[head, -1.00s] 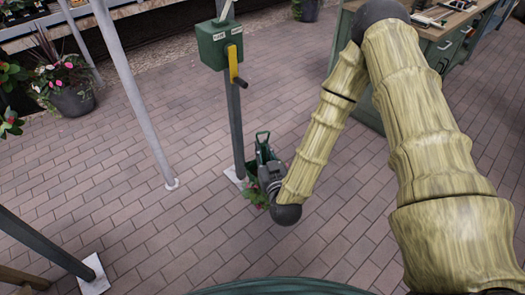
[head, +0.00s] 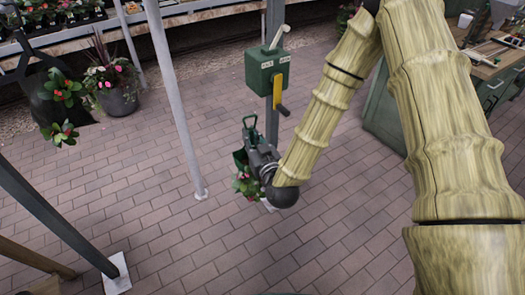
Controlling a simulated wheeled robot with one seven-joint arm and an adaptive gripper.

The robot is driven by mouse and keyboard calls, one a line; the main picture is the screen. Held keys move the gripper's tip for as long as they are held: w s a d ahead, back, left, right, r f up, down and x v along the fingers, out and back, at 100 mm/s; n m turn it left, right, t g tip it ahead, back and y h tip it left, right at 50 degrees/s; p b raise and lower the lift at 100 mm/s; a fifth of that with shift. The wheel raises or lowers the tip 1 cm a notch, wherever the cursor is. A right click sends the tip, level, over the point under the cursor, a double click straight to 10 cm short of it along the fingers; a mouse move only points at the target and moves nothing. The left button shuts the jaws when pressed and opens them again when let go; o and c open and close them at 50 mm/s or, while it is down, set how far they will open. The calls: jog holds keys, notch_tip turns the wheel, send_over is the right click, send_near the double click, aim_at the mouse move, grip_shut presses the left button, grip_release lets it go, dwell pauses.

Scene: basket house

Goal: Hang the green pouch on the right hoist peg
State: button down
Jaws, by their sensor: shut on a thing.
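My gripper (head: 257,152) is dark grey and shut on the green pouch (head: 239,160), left of the lower part of the hoist post. The fingers hide much of the pouch. A green loop (head: 250,122) stands up above the fingers, and a leafy plant with red blooms (head: 247,185) shows below. I cannot make out the right hoist peg.
A dark hanging bag with a red-flowered plant (head: 62,88) is at the left. A grey pole (head: 175,100) stands left of my gripper. A flower pot (head: 117,98) stands behind. A green workbench (head: 385,115) is at the right. The paving in front is clear.

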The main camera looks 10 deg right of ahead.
jog(key=w+a+r+n+g+y+p, duration=0.15)
jog(key=a+r+p, duration=0.25)
jog(key=r, duration=0.8)
jog(key=w+a+r+n+y+p, duration=0.1)
jog(key=a+r+y+p, duration=0.2)
jog(key=r, duration=1)
jog(key=w+a+r+n+g+y+p, duration=0.1)
jog(key=a+r+p, duration=0.4)
jog(key=r, duration=0.7)
jog(key=w+a+p, duration=0.1)
jog(key=w+p, duration=0.1)
jog(key=w, duration=0.5)
jog(key=shift+w, duration=0.35)
jog(key=shift+a+t, duration=0.1)
jog(key=shift+t, duration=0.15)
jog(key=shift+w, duration=0.2)
jog(key=shift+b+x, duration=0.65)
jog(key=shift+x, duration=0.85)
jog(key=shift+w, duration=0.1)
jog(key=shift+w, duration=0.7)
